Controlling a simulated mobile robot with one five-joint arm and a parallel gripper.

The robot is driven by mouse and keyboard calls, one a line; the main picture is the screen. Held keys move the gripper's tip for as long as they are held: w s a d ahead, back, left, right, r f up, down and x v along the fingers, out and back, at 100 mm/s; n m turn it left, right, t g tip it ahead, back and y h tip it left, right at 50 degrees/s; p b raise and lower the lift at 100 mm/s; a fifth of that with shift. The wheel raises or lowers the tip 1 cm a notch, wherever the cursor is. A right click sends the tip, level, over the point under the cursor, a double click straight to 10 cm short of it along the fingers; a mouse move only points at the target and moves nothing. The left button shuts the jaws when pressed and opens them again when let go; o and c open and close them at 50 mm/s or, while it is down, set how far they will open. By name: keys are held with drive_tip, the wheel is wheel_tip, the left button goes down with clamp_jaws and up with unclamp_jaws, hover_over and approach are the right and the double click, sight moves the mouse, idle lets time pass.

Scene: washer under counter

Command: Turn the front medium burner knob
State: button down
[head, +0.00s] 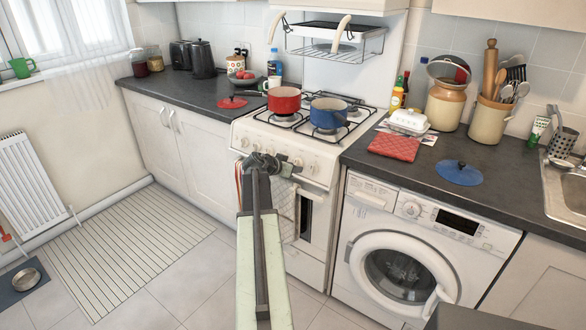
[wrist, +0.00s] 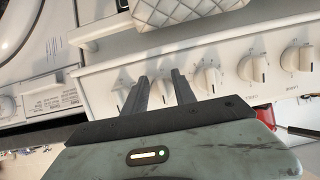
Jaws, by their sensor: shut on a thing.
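The white cooker (head: 315,180) has a row of white control knobs along its front panel. In the head view my gripper (head: 262,162) is at this panel and covers part of the row. In the wrist view my gripper (wrist: 161,75) has its two dark fingers either side of a pale knob (wrist: 158,90), shut on it; the knob is partly hidden. Another knob (wrist: 207,76) stands just right of the fingers, with more knobs farther right. I cannot tell from the markings which burner the held knob serves.
A red pot (head: 284,101) and a blue pot (head: 328,114) stand on the hob above the panel. A checked towel (head: 286,208) hangs at the oven front below my gripper. The washing machine (head: 405,262) is to the right.

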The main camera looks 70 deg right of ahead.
drive_tip(key=shift+d+r, duration=0.1)
drive_tip(key=c, duration=1)
unclamp_jaws()
drive_tip(key=p+v, duration=0.4)
drive_tip(key=v, duration=0.3)
drive_tip(key=shift+a+r, duration=0.15)
drive_tip(key=shift+a, duration=0.2)
drive_tip(key=shift+w, duration=0.1)
